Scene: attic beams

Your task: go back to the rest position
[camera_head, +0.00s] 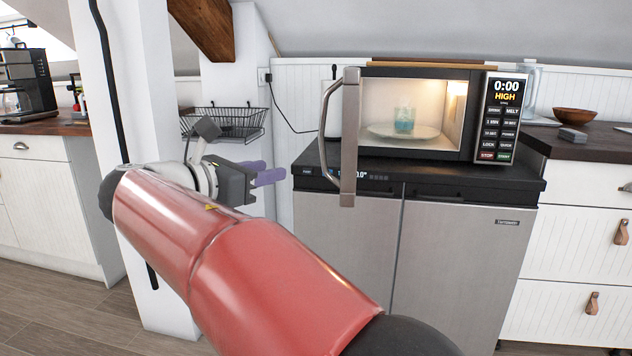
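My gripper (273,170), with purple fingers, is at the end of my red arm, left of the microwave (420,72) and clear of it. The fingers look apart, with nothing visible between them. The microwave stands on a dark-topped steel unit. Its door (349,135) is swung open towards me and shows nearly edge-on, with a curved handle (326,115) on its left side. Inside the lit cavity, a teal glass-like cup (404,124) stands on the turntable plate (425,133). The display reads 0:00 HIGH.
A white post (150,70) stands close at left behind my arm. A wire basket (228,122) hangs on the wall behind my gripper. The steel unit (455,245) stands at right. A wooden bowl (575,115) rests on the right counter. A coffee machine (25,82) stands far left.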

